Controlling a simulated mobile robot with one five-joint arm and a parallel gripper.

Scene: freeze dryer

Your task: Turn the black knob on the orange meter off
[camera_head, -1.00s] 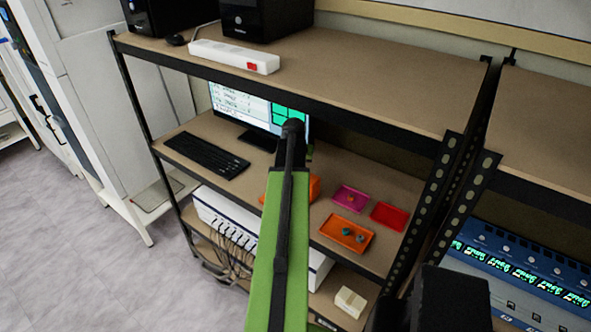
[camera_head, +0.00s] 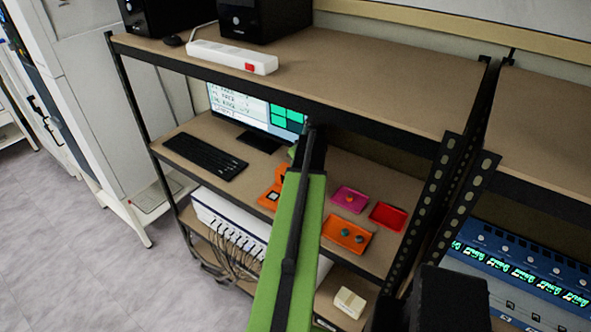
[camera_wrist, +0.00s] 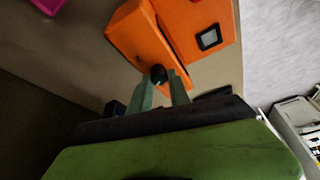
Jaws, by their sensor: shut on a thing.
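The orange meter (camera_wrist: 142,35) fills the upper middle of the wrist view, with a small dark-framed window (camera_wrist: 209,38) on its right part. Its black knob (camera_wrist: 158,72) sits at the meter's lower edge. My gripper (camera_wrist: 161,83) has its two greenish fingers on either side of the knob and is shut on it. In the head view the meter (camera_head: 271,194) stands on the middle shelf, partly hidden by my green arm. The gripper's fingertips and the knob cannot be made out there.
Orange (camera_head: 348,233), magenta (camera_head: 348,201) and red (camera_head: 388,216) trays lie right of the meter. A monitor (camera_head: 247,100) and keyboard (camera_head: 205,156) are behind and left. The upper shelf (camera_head: 335,75) overhangs this space.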

